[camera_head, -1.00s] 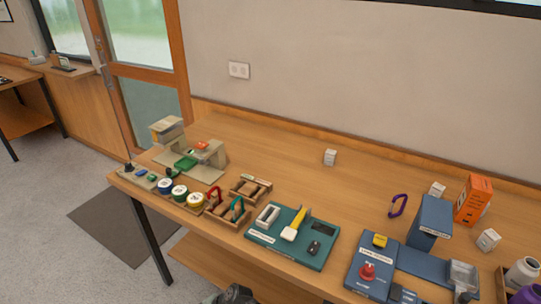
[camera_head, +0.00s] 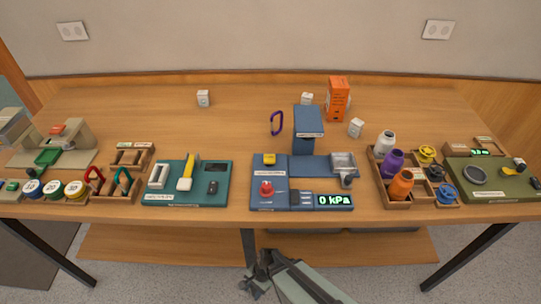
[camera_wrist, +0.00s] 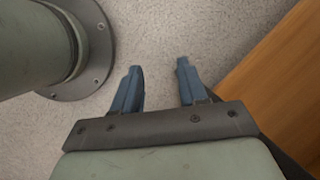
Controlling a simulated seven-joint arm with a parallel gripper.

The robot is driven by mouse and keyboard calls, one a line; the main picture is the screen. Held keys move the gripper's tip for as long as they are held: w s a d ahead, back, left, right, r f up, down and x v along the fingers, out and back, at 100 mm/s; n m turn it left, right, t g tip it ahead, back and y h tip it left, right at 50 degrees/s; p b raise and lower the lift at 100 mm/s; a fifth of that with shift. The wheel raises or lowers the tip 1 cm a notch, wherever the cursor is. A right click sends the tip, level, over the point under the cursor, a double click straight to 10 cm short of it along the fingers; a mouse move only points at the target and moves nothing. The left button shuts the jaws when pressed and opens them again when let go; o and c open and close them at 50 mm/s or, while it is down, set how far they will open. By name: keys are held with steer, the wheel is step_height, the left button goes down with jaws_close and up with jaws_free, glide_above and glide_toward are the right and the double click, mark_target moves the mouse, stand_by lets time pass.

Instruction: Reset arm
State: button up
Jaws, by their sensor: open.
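My gripper (camera_head: 256,278) is low in front of the table, below its front edge, in the head view. In the wrist view my gripper (camera_wrist: 160,75) has its two blue fingers apart with nothing between them, and pale floor shows behind. The gripper touches none of the things on the table.
The wooden table (camera_head: 240,110) fills the head view. Near its front edge stand a teal board (camera_head: 212,166), a blue station reading "0 kPa" (camera_head: 258,197), a bottle crate (camera_head: 380,190) and a green board (camera_head: 490,190). The wooden edge (camera_wrist: 280,85) is right of my gripper.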

steer(key=s+d+n+g+h, duration=0.1)
steer(key=s+d+n+g, duration=0.1)
steer(key=d, duration=0.9)
steer(key=s+d+n+g+h, duration=0.1)
steer(key=s+d+n, duration=0.4)
steer(key=d, duration=0.7)
steer(key=shift+s+d+f+g+h, duration=0.15)
steer(key=shift+s+g+h, duration=0.35)
steer(key=shift+s, duration=0.6)
